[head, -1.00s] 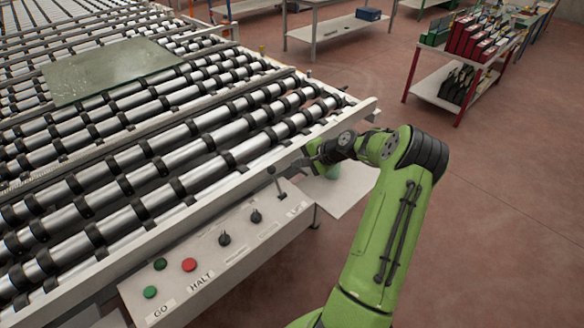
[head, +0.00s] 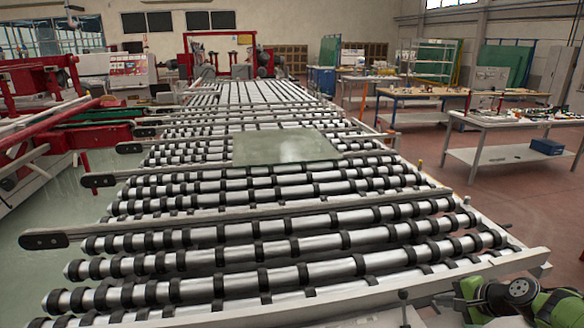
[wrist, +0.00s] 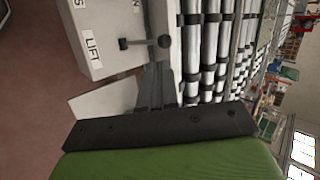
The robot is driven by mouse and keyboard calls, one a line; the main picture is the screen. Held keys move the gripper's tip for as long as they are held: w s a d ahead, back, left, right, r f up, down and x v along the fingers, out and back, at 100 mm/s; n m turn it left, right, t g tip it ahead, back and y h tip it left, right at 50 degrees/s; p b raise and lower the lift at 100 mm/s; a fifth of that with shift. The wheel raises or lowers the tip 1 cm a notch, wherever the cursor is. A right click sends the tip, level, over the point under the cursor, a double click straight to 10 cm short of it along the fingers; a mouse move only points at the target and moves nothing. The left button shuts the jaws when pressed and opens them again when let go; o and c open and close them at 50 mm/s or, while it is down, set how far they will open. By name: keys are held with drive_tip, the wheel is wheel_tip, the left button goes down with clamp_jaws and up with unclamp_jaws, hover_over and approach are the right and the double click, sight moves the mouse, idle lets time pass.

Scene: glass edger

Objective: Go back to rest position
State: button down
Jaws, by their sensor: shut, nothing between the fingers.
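My gripper (wrist: 158,82) is shut and empty in the wrist view, with its grey fingers together. They point toward the control box (wrist: 113,20) and the rollers. A small lever with a dark knob (wrist: 125,43) sticks out beside the LIFT label (wrist: 92,48), just beyond the fingertips; I cannot tell whether they touch it. In the head view, my green and black arm shows only at the bottom right corner. The lever's knob (head: 403,295) stands just left of it, at the bottom edge. The box's buttons are out of the head view.
A glass sheet (head: 285,147) lies flat on the long roller conveyor (head: 270,222). The conveyor's front rail (head: 340,300) runs close to my arm. Worktables (head: 515,122) stand at the right. Red machinery (head: 45,90) stands at the left. Open floor lies right of the conveyor.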

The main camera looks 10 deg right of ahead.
drive_tip(key=s+a+r+n+g+h, duration=0.1)
drive_tip(key=a+r+n, duration=0.2)
drive_tip(key=a, duration=0.4)
drive_tip(key=s+a+r+n+g+b, duration=0.1)
drive_tip(key=s+a+r+n+g, duration=0.15)
drive_tip(key=a, duration=0.45)
drive_tip(key=s+a+r+n+g+h, duration=0.1)
drive_tip(key=a+r+n, duration=0.25)
drive_tip(key=a, duration=0.45)
drive_tip(key=s+a+r+n, duration=0.1)
drive_tip(key=s+a+n, duration=0.1)
drive_tip(key=s, duration=0.4)
drive_tip(key=s+a+r+n+t, duration=0.1)
drive_tip(key=s+a+n, duration=0.1)
drive_tip(key=s+a, duration=0.2)
drive_tip(key=s+a+r+n+h+b, duration=0.1)
drive_tip(key=s+a+n, duration=0.1)
drive_tip(key=s, duration=0.7)
drive_tip(key=shift+a+n, duration=0.3)
drive_tip(key=shift+a, duration=0.25)
